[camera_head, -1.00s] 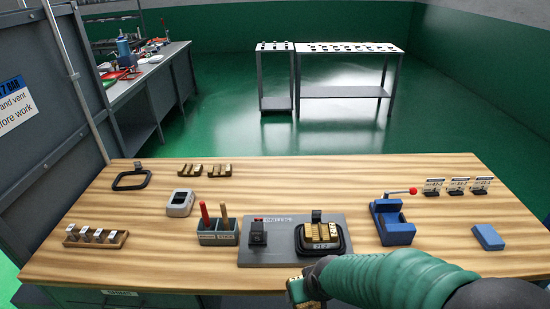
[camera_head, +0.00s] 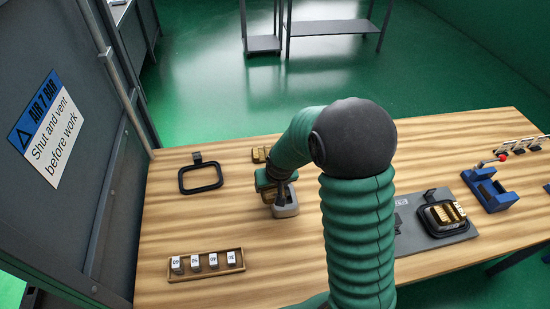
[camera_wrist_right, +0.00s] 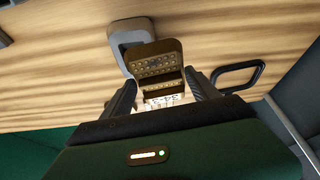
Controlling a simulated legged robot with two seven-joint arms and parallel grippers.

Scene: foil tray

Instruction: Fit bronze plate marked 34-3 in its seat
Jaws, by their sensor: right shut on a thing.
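My right gripper (camera_head: 268,187) reaches to the left side of the bench. In the right wrist view its fingers (camera_wrist_right: 162,98) are shut on a bronze plate (camera_wrist_right: 158,62) with rows of dimples and a pale strip whose upside-down marking looks like 34-3. In the head view the plate is mostly hidden by the gripper. The gripper is over or beside a grey open holder (camera_head: 288,208), which shows behind the plate in the wrist view (camera_wrist_right: 128,32); I cannot tell whether they touch. A black-framed seat (camera_head: 432,228) at right holds bronze pieces (camera_head: 446,213). My left gripper is out of view.
An empty black frame (camera_head: 200,178) lies at left. A wooden rack (camera_head: 206,264) holds several white-topped blocks. A blue vise (camera_head: 488,189) stands at right. My arm hides the bench's middle.

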